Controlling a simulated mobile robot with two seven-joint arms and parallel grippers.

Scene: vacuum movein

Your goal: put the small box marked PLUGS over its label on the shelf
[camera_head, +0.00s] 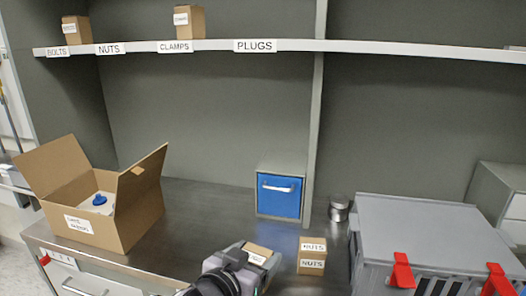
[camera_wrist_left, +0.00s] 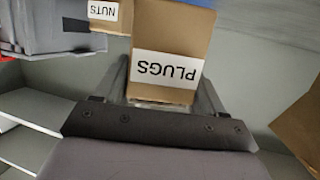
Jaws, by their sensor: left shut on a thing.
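The small brown PLUGS box (camera_head: 258,249) is in my left gripper (camera_head: 250,262), low over the front of the metal counter in the head view. In the left wrist view, the PLUGS box (camera_wrist_left: 172,45) sits between the two fingers, its white label facing the camera upside down. The left gripper (camera_wrist_left: 168,88) is shut on it. The PLUGS label (camera_head: 255,46) is on the front edge of the shelf (camera_head: 420,48), right of the CLAMPS label (camera_head: 175,47). The shelf above the PLUGS label is bare. My right gripper is not in view.
A BOLTS box (camera_head: 77,31) and a CLAMPS box (camera_head: 189,22) stand on the shelf. An open carton (camera_head: 130,215), a blue-fronted drawer box (camera_head: 279,195), a metal can (camera_head: 339,208) and a grey crate (camera_head: 420,225) occupy the counter.

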